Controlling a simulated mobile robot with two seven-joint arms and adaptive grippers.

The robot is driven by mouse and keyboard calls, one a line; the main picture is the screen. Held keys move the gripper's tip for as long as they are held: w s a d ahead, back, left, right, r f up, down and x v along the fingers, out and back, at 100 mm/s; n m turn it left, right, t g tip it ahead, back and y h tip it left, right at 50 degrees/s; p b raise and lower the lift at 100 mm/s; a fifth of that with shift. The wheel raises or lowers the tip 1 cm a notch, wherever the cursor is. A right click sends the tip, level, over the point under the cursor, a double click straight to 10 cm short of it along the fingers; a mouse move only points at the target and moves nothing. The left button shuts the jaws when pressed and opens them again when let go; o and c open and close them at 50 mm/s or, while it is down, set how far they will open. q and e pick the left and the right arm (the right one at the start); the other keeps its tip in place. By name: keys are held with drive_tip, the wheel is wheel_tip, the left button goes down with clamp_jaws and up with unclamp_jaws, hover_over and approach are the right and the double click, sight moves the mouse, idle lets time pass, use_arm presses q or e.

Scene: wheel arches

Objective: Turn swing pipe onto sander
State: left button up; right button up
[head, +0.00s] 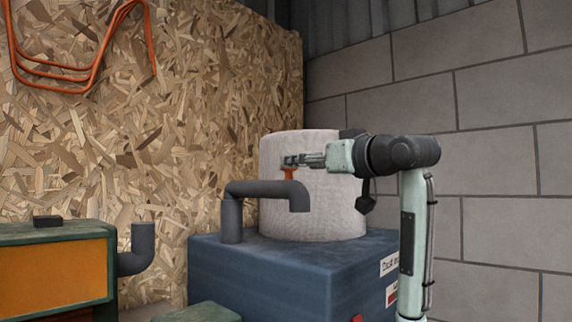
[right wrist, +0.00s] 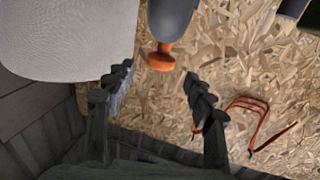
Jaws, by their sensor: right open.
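The grey swing pipe (head: 265,189) rises from the blue dust extractor (head: 270,268), and its outer end bends down at the right, in front of the pale drum. An orange knob (head: 288,174) stands on top of the pipe's outer part. The sander (head: 55,268), a green and orange box at the left, has an upturned grey pipe stub (head: 143,247). My right gripper (head: 285,160) is at the knob's top in the head view. In the right wrist view, its fingers (right wrist: 160,92) are spread, with the knob (right wrist: 161,58) just beyond the gap between them. My left gripper is out of view.
The pale drum (head: 320,180) stands on the extractor close behind my right gripper. A chipboard wall (head: 170,130) is behind, with orange tubing (head: 85,68) hung on it. A grey block wall (head: 490,180) is at the right.

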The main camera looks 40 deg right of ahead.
sight(266, 186)
drive_tip(key=w, duration=0.4)
drive_tip(key=shift+w+d, duration=0.1)
drive_tip(key=shift+d, duration=0.15)
drive_tip(key=shift+w+p, duration=0.3)
drive_tip(key=shift+w, duration=0.25)
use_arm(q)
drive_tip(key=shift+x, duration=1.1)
use_arm(e)
drive_tip(key=shift+d, duration=0.1)
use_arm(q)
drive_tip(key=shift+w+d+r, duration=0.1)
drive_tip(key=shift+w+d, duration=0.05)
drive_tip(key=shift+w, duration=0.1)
use_arm(e)
drive_tip(key=c, duration=1)
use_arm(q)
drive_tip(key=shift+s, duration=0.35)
use_arm(e)
clamp_jaws()
